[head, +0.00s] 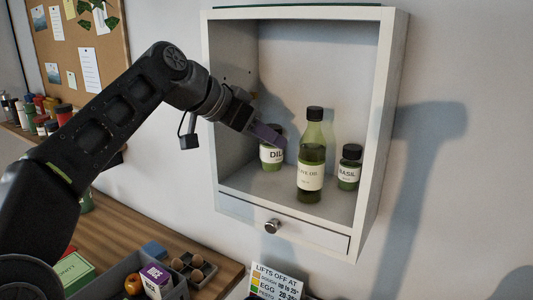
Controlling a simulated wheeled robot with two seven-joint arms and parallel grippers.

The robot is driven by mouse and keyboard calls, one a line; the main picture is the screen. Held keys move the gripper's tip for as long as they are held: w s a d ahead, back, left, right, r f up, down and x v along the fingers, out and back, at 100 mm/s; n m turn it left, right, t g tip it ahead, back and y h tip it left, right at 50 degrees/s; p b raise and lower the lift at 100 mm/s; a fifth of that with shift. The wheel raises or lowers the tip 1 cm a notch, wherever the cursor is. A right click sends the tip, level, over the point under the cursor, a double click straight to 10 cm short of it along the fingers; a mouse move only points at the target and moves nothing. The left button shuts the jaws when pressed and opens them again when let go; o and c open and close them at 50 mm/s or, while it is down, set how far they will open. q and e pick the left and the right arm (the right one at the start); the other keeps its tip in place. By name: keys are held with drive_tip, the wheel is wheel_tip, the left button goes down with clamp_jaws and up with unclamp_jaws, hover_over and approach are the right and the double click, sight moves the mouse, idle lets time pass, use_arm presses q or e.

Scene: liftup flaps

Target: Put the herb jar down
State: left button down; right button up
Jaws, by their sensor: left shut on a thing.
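The herb jar (268,155), with a dill label partly covered, is inside the open white wall cabinet (382,120), left of the olive oil bottle. My left gripper (271,136) reaches in from the left and is shut on the upper part of the jar. The jar looks upright, at or very near the cabinet floor; I cannot tell if it touches. My right gripper is not in view.
The olive oil bottle (312,165) stands just right of the dill jar, and a basil jar (349,168) stands further right. The cabinet's left wall is close to my arm. Below is a drawer with a knob (272,226). A wooden counter (130,232) holds a grey tray.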

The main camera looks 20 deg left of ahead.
sight(263, 151)
use_arm(q)
wheel_tip(263, 151, down, 4)
drive_tip(key=shift+r, duration=0.1)
drive_tip(key=shift+f, duration=0.2)
drive_tip(key=c, duration=0.8)
unclamp_jaws()
drive_tip(key=shift+c, duration=0.2)
